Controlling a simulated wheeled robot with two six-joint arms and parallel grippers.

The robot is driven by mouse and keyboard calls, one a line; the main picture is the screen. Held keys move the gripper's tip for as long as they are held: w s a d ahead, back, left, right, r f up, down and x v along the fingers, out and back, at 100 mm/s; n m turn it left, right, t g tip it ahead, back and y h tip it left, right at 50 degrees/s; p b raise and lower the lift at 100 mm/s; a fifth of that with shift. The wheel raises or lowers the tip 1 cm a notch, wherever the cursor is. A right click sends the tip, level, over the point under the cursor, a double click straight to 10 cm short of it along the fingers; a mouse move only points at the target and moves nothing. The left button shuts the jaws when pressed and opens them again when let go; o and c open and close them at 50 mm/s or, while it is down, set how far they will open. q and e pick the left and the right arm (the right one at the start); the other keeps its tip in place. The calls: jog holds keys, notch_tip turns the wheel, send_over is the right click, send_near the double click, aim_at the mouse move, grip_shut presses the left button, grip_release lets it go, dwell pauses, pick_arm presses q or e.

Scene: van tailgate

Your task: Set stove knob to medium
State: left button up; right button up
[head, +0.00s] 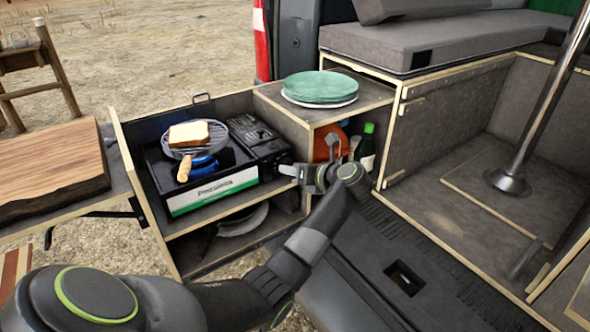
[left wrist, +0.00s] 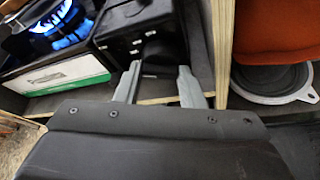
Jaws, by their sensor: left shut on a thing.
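A portable gas stove (head: 215,190) with a white and green front label sits on the upper shelf of the pull-out kitchen unit. Blue flame (head: 203,163) burns under a round wire grill with a wooden handle (head: 184,168). A slice of bread (head: 190,134) lies on the grill. My left gripper (head: 287,171) reaches the stove's right front. In the left wrist view its two grey fingers (left wrist: 160,86) are shut on the dark stove knob (left wrist: 158,66). The knob's marking and setting cannot be read. My right gripper is not in view.
Green plates (head: 320,87) are stacked on the counter to the right. A shelf edge lies close beside my gripper. A wooden board (head: 45,165) is at the left.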

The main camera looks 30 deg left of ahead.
pick_arm(q)
jog(key=o, duration=1)
jog(key=b+v, duration=0.1)
jog(key=v, duration=1.6)
jog(key=shift+d, duration=0.2)
